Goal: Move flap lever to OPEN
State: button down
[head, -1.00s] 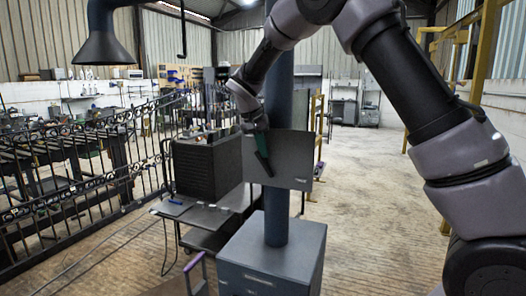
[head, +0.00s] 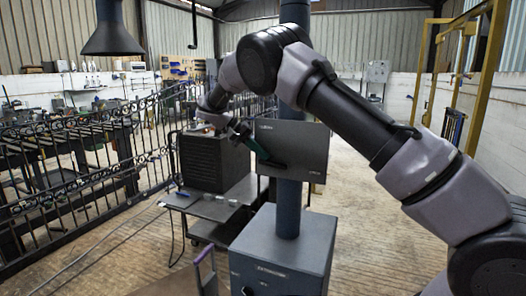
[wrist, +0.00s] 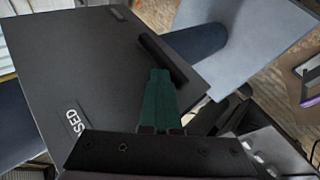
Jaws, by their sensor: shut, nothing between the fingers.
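A dark flat panel (head: 300,148) is mounted on the blue-grey post (head: 288,205), with small pale labels at its upper left and lower right. My gripper (wrist: 160,76) has green fingers, shut together and empty. Its tips are right at the bar's side; I cannot tell whether they touch. In the head view my gripper (head: 258,150) reaches in from the left.
A dark ribbed box (head: 205,162) stands on a grey cart (head: 208,207) left of the panel. A blue-grey cabinet (head: 280,250) is at the post's foot. A black iron gate (head: 80,165) runs along the left. Floor to the right is partly open.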

jog(key=shift+s+a+f, duration=0.1)
jog(key=shift+f, duration=0.4)
jog(key=shift+r, duration=0.1)
